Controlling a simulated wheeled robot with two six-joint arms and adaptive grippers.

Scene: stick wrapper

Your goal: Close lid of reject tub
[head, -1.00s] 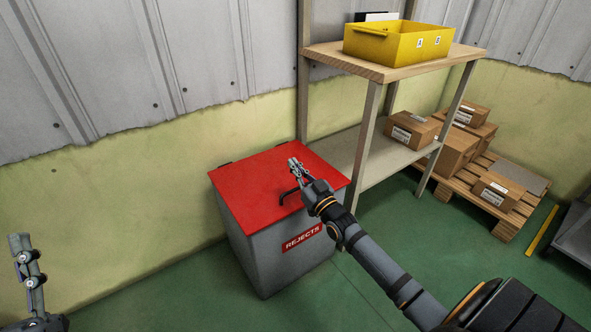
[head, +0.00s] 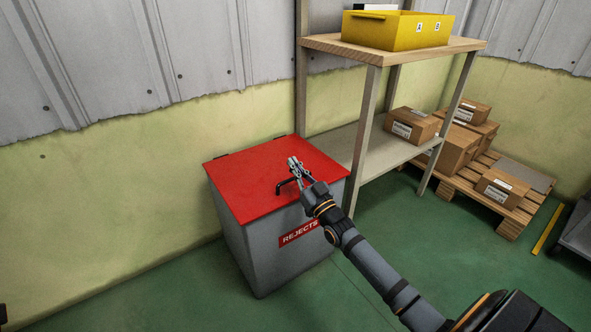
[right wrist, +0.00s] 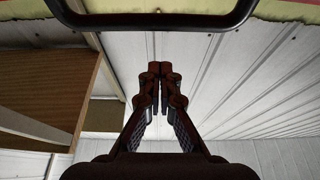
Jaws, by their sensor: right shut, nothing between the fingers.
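The reject tub (head: 262,262) is a grey bin with a red "REJECTS" label on its front. Its red lid (head: 250,178) lies over the top and looks level and closed. A black bar handle (head: 284,185) sits near the lid's front edge. My right gripper (head: 293,162) is shut and empty, just right of the handle in the head view; I cannot tell whether it touches the lid. In the right wrist view the shut fingertips (right wrist: 160,68) show below the dark handle (right wrist: 160,22), with nothing between them. My left gripper is out of view.
A shelf unit (head: 375,52) stands close to the tub's right, with a yellow bin (head: 395,33) on top. Boxes (head: 455,150) sit on a wooden pallet (head: 508,222) farther right. Green floor (head: 150,300) is clear left of the tub.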

